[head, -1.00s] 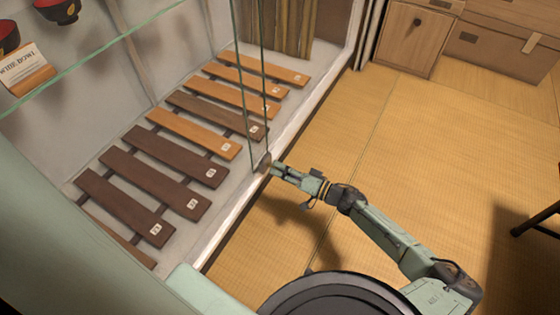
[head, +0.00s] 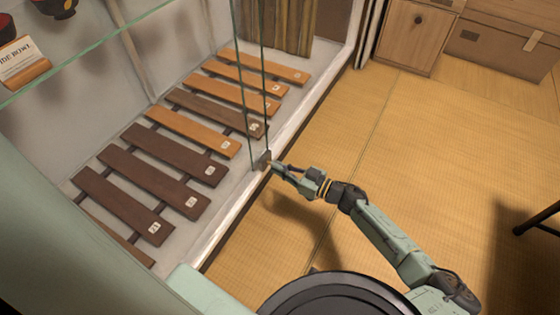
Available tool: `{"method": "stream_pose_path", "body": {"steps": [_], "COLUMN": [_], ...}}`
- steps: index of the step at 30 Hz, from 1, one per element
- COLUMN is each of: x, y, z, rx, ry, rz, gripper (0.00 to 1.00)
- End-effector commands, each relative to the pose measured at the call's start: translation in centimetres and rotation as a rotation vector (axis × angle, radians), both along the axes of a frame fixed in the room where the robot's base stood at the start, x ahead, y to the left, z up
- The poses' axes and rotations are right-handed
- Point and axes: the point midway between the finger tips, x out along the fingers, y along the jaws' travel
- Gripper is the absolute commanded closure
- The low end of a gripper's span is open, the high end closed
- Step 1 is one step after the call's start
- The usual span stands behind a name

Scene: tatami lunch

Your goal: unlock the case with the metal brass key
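The glass display case (head: 228,202) stands at the left, with its glass door panes upright. A small dark lock (head: 263,159) sits at the lower edge of the glass, just above the front sill. My gripper (head: 273,166) is right at the lock, coming from the right, with its fingers close together. A tiny brass-coloured bit, which looks like the metal brass key (head: 269,163), shows between my fingertips and the lock. Most of it is hidden, and how deep it sits in the lock cannot be told.
Inside the case lies a row of wooden slats with small white tags (head: 175,153). A glass shelf above bears dark bowls (head: 62,8) and a label card (head: 22,62). Wooden cabinets (head: 408,38) stand at the back. The tatami floor (head: 440,150) on the right is mostly clear.

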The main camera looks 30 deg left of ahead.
Motion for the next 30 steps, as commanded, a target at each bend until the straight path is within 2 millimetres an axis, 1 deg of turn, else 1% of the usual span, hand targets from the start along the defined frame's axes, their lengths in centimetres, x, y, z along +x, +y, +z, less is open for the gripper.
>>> {"method": "stream_pose_path", "body": {"steps": [9, 24, 25, 30], "x": [-0.02, -0.02, -0.02, 0.00], "y": [-0.03, -0.02, -0.02, -0.02], "z": [-0.11, -0.10, -0.10, -0.06], "rx": [0.004, 0.005, 0.005, 0.006], "ry": [-0.100, -0.115, -0.115, -0.114], "rz": [0.000, 0.000, 0.000, 0.000], "gripper": [1.00, 1.00, 0.93, 0.82]}}
